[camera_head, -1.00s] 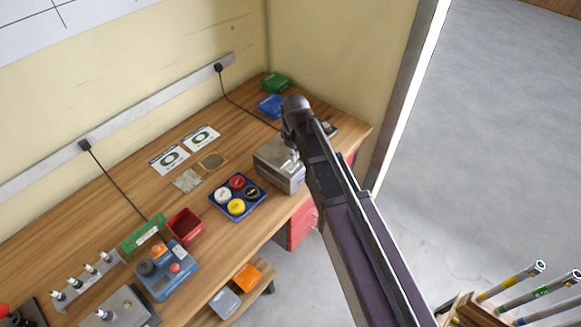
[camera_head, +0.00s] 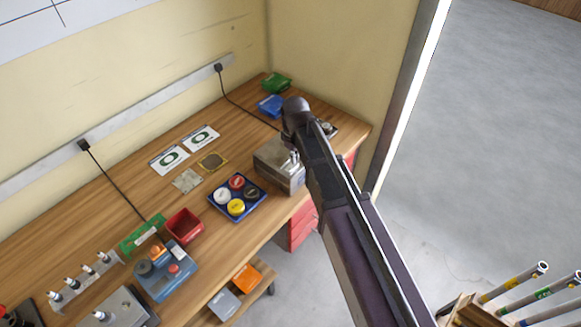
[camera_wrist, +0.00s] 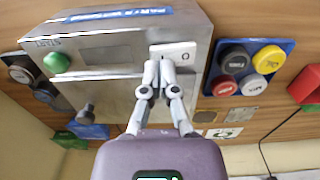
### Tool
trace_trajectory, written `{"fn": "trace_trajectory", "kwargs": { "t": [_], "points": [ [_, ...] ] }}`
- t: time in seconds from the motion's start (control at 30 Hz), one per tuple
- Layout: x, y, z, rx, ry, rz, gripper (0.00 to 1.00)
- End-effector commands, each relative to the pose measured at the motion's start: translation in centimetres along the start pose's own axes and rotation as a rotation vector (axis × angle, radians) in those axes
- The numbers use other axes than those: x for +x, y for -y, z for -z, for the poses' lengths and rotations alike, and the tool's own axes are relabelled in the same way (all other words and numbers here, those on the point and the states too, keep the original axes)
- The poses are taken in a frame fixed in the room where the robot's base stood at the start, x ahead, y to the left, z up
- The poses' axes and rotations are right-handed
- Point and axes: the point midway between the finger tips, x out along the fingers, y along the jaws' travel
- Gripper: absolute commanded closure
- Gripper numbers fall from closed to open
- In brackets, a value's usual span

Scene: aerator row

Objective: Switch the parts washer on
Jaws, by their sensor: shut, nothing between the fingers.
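The parts washer (camera_head: 270,172) is a grey metal box near the right end of the wooden bench, partly hidden behind my arm in the head view. In the wrist view the washer (camera_wrist: 105,82) shows a blue label, a dark window, a green START button (camera_wrist: 57,62) at left and a small pale plate with a dark mark (camera_wrist: 183,50) at right. My gripper (camera_wrist: 160,68) is shut and empty, its fingertips at the lower left of the pale plate, far right of the green button. I cannot tell whether they touch. In the head view my gripper (camera_head: 294,156) is at the washer's top.
A blue tray (camera_head: 237,218) of coloured round caps sits left of the washer. A red bin (camera_head: 184,226) and a blue control box (camera_head: 166,272) stand further left. Blue (camera_head: 270,105) and green (camera_head: 277,82) items lie behind. A wall bounds the bench's right end.

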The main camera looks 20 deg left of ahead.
Motion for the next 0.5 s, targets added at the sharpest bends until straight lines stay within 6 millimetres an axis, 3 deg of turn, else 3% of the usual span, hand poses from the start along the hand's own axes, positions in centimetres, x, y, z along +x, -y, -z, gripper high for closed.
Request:
{"fn": "trace_trajectory", "kwargs": {
  "t": [0.5],
  "points": [
    [0.61,-0.02,-0.02,0.0,0.0,0.0,1.0]
  ]
}}
